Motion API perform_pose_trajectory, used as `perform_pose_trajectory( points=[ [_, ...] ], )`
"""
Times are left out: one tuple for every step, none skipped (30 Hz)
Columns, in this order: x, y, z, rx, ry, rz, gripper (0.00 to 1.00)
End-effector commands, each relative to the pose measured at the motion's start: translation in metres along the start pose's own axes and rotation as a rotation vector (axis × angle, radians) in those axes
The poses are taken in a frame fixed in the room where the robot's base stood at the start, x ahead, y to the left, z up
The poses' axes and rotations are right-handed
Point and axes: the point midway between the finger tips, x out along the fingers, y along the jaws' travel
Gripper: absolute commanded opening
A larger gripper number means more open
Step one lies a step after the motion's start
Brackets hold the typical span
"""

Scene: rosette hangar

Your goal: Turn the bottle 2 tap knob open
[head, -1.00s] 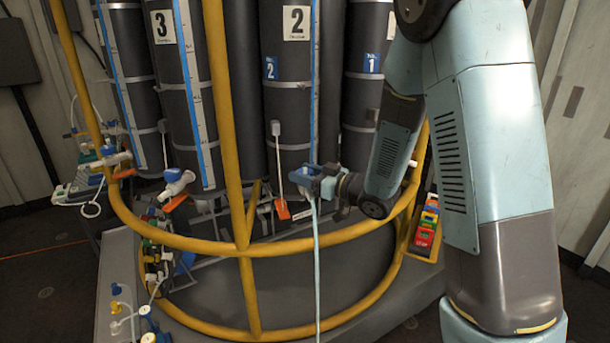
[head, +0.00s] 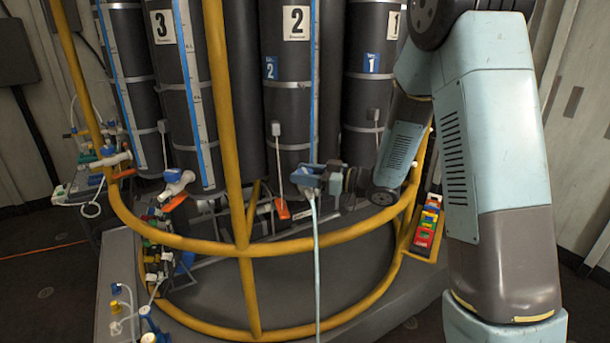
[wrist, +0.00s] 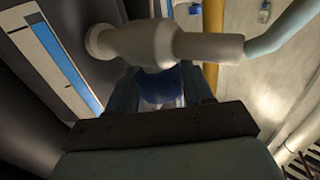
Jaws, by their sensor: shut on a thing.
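Bottle 2 (head: 288,128) is a tall dark cylinder with a white "2" label and a blue strip, behind the yellow frame. Its tap (wrist: 150,45) shows in the wrist view as a pale body with a spout pointing right to a light blue hose. The blue tap knob (wrist: 162,84) lies between my gripper's fingers, partly hidden by the tap body. My gripper (head: 313,178) is shut on the knob at the lower front of bottle 2. In the head view the tap and knob are small, and the knob's turn angle cannot be told.
A yellow tubular frame (head: 245,222) rings the bottles, with an upright left of my gripper. The light blue hose (head: 317,260) hangs down in front of it. An orange tag (head: 282,210) hangs left of the gripper. Bottle 3 (head: 190,115) stands left, bottle 1 (head: 365,105) right.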

Motion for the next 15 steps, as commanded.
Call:
perform_pose_trajectory(
  points=[
    [0.0007, 0.0008, -0.0014, -0.003, 0.003, 0.001, 0.2],
    [0.0007, 0.0008, -0.0014, -0.003, 0.003, 0.001, 0.2],
    [0.0007, 0.0008, -0.0014, -0.003, 0.003, 0.001, 0.52],
    [0.0007, 0.0008, -0.0014, -0.003, 0.003, 0.001, 0.55],
    [0.0007, 0.0008, -0.0013, -0.003, 0.003, 0.001, 0.57],
    [0.0006, 0.0007, -0.0012, -0.002, 0.002, 0.001, 0.61],
    [0.0006, 0.0006, -0.0011, -0.002, 0.002, 0.001, 0.64],
    [0.0005, 0.0006, -0.001, -0.002, 0.002, 0.001, 0.67],
    [0.0004, 0.0005, -0.0009, -0.002, 0.002, 0.001, 0.71],
    [0.0004, 0.0005, -0.0008, -0.002, 0.002, 0.001, 0.71],
    [0.0004, 0.0004, -0.0008, -0.002, 0.002, 0.001, 0.71],
    [0.0003, 0.0004, -0.0007, -0.001, 0.002, 0.001, 0.71],
    [0.0003, 0.0004, -0.0006, -0.001, 0.001, 0.001, 0.71],
    [0.0002, 0.0004, -0.0006, -0.001, 0.001, 0.001, 0.71],
    [0.0002, 0.0003, -0.0005, -0.001, 0.001, 0.001, 0.71]
  ],
)
